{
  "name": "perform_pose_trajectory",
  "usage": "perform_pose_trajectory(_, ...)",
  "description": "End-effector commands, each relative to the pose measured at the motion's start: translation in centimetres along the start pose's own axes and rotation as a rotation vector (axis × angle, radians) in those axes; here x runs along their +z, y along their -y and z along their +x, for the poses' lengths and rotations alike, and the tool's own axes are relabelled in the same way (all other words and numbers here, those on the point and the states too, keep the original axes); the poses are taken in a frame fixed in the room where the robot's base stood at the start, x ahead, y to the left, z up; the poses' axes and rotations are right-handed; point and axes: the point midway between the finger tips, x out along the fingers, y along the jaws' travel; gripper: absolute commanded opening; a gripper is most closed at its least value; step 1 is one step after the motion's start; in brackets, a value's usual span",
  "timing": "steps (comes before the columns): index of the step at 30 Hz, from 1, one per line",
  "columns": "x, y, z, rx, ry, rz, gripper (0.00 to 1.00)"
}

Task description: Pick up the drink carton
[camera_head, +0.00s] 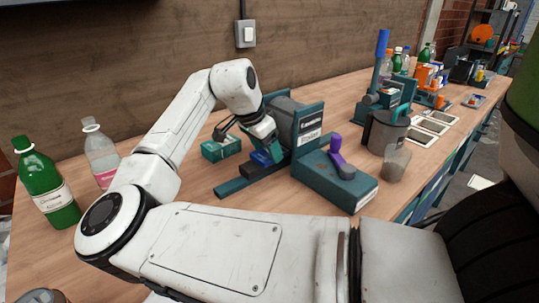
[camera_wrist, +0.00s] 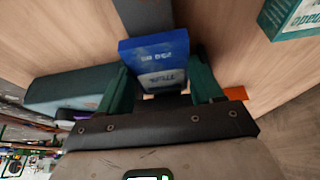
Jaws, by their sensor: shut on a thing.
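A small blue carton (camera_wrist: 154,52) with white print stands between the two green fingers of my gripper (camera_wrist: 162,80) in the wrist view. The fingers are shut on its sides. The print appears upside down and I cannot read it surely. In the head view my gripper (camera_head: 263,138) reaches down beside the grey roller machine, and the blue carton (camera_head: 261,158) shows just below it. I cannot tell whether the carton touches the surface under it.
A teal box (camera_head: 221,148) lies left of my gripper. The machine (camera_head: 300,125) and a teal block with a purple knob (camera_head: 335,182) are close on the right. Bottles (camera_head: 46,182) stand at the left; a dark jug (camera_head: 386,131) stands further right.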

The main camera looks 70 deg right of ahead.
Motion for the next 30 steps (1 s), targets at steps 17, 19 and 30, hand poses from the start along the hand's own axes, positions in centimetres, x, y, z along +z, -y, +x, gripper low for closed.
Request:
perform_pose_trajectory(17, 1.6, 0.1, -0.9, 0.000, -0.002, -0.002, 0.33)
perform_pose_trajectory(19, 2.6, 0.1, -1.3, -0.001, -0.002, -0.003, 0.33)
perform_pose_trajectory(30, 8.8, 0.1, -3.9, -0.002, -0.002, -0.004, 0.33)
